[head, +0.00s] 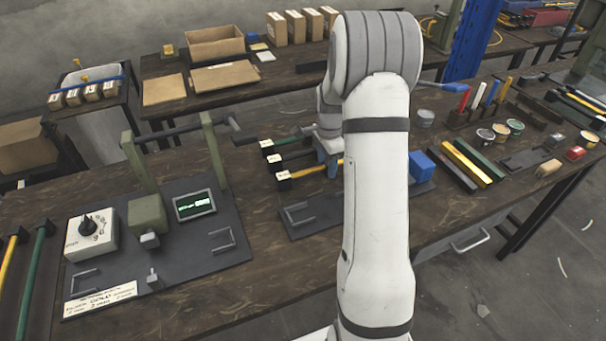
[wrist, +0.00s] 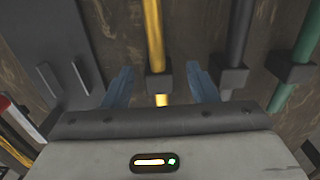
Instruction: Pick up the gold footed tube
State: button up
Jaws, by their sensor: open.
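My gripper (wrist: 161,85) is open, with one blue finger on each side of the foot and a visible gap to both. Whether the fingers are at the tube's height I cannot tell. In the head view my arm hides the tube's right end and most of my gripper (head: 326,160).
The black tube (wrist: 237,40) and green tube (wrist: 303,40) lie close to the right in the wrist view. A grey plate with brackets (wrist: 55,60) is at the left. A press fixture (head: 150,215) stands left of the tubes. A blue block (head: 422,166) is to the right.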

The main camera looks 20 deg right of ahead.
jog(key=shift+f, duration=0.5)
grip_shut()
